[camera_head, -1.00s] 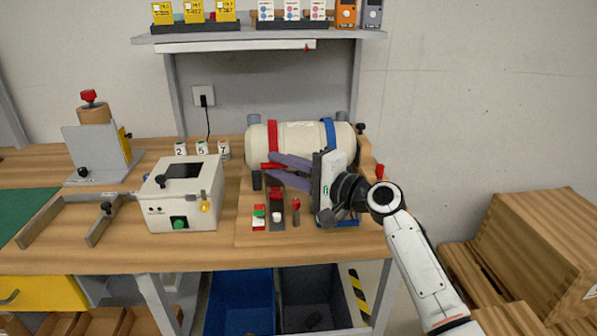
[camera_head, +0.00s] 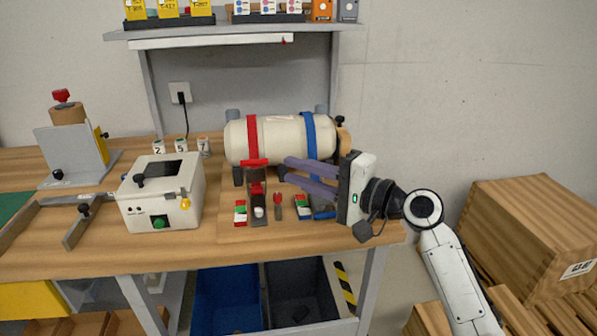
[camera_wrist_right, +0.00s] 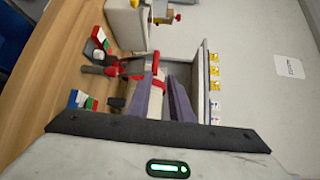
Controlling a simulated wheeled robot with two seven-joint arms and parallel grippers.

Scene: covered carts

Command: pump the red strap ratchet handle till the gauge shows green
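The red strap ratchet (camera_head: 257,208) sits on the bench board in front of a cream cylinder (camera_head: 283,139), its red handle (camera_head: 256,163) raised. The handle also shows in the wrist view (camera_wrist_right: 156,76). Its gauge (camera_head: 240,213), with red, white and green parts, lies just left of the ratchet; its reading is too small to tell. My right gripper (camera_head: 284,168) has its purple fingers spread, tips pointing left. In the head view the tips are a little right of the handle, apart from it, with nothing held. My left gripper is not in view.
A blue strap (camera_head: 312,136) with its ratchet (camera_head: 324,213) and gauge (camera_head: 303,207) is beneath my right fingers. A small red-topped peg (camera_head: 278,205) stands between the ratchets. A white box (camera_head: 160,195) stands to the left. A shelf (camera_head: 235,27) hangs above.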

